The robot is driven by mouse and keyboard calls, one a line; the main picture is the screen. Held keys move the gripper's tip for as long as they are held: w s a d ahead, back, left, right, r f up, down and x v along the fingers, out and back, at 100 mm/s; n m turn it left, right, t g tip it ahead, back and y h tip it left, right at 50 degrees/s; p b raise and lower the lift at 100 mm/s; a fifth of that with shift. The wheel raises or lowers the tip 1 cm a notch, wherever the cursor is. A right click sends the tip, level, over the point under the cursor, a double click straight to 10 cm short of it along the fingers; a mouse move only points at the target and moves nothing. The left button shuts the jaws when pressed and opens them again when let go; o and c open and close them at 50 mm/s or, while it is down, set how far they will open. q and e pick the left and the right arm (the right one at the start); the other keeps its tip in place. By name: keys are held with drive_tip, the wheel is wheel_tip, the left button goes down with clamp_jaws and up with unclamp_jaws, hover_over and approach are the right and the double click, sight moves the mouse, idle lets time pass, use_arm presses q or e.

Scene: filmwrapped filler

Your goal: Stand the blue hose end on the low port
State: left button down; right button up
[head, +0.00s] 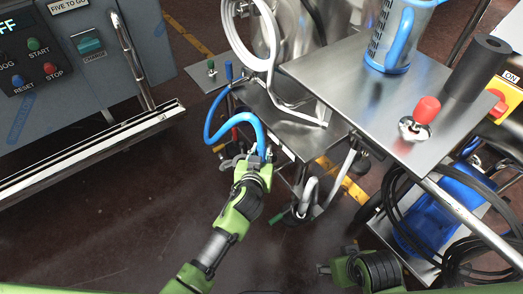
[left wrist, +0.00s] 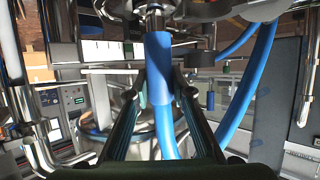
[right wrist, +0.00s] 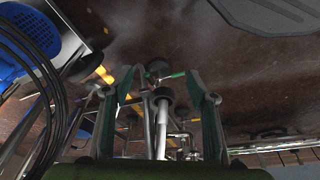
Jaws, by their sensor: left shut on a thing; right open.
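The blue hose (head: 249,117) loops beside the small steel shelf, its end at my left gripper (head: 256,163). In the left wrist view, my left gripper (left wrist: 160,88) is shut on the blue hose end (left wrist: 159,55). The hose end is upright in that picture, with a metal fitting (left wrist: 154,18) right at its top. I cannot tell whether they are joined or which port this is. My right gripper (head: 345,270) is low at the bottom of the head view. In the right wrist view, its fingers (right wrist: 160,88) are apart, with pipework visible beyond them.
A steel table (head: 330,72) carries a blue-handled jug (head: 394,35), a red-knobbed fitting (head: 425,112) and a black cylinder (head: 476,68). A control cabinet (head: 90,85) stands at left. The floor at lower left is clear.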

use_arm(q)
drive_tip(key=shift+f, duration=0.1)
use_arm(e)
drive_tip(key=shift+w+r, duration=0.1)
drive_tip(key=shift+r, duration=0.55)
idle(0.5)
idle(0.3)
use_arm(q)
drive_tip(key=shift+f, duration=0.1)
use_arm(e)
drive_tip(key=shift+r, duration=0.15)
use_arm(q)
drive_tip(key=c, duration=1.7)
unclamp_jaws()
use_arm(e)
drive_tip(key=shift+r, duration=0.2)
use_arm(q)
drive_tip(key=shift+f, duration=0.1)
use_arm(e)
drive_tip(key=shift+f, duration=0.1)
use_arm(q)
drive_tip(key=shift+s, duration=0.1)
drive_tip(key=v, duration=1.2)
